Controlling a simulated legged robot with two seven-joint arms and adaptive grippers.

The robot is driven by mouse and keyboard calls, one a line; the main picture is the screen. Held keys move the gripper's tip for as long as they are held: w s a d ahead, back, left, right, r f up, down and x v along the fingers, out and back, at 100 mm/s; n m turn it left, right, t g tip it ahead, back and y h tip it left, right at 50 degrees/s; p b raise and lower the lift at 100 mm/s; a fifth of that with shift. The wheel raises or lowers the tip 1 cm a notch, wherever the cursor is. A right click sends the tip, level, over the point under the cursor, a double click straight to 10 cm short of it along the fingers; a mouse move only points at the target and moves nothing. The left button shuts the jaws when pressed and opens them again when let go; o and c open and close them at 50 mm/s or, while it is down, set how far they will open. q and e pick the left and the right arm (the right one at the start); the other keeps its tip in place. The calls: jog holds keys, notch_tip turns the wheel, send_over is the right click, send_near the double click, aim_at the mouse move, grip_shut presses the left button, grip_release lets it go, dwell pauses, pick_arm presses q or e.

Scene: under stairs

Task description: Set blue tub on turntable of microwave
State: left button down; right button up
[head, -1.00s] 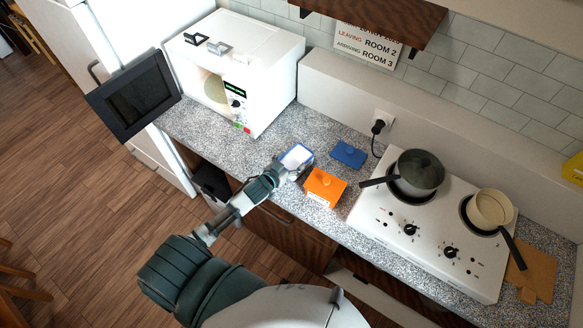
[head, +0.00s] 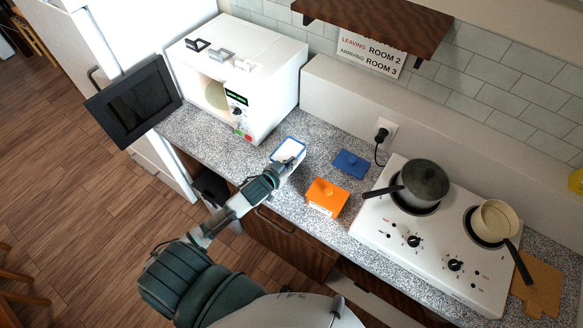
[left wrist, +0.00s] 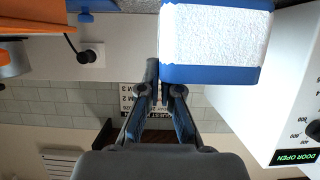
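The tub appears raised above the counter. The white microwave (head: 258,85) stands behind and left of it, its dark door (head: 133,100) swung open to the left. The pale turntable (head: 216,95) shows partly inside. My right gripper is out of view.
An orange lidded container (head: 326,198) and a blue lid (head: 351,164) lie on the speckled counter (head: 215,140) right of the gripper. A white stove (head: 430,245) with two pots is further right. Counter before the microwave is clear.

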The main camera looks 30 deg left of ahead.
pick_arm(q)
jog(key=shift+d+r, duration=0.2)
jog(key=shift+r, duration=2.3)
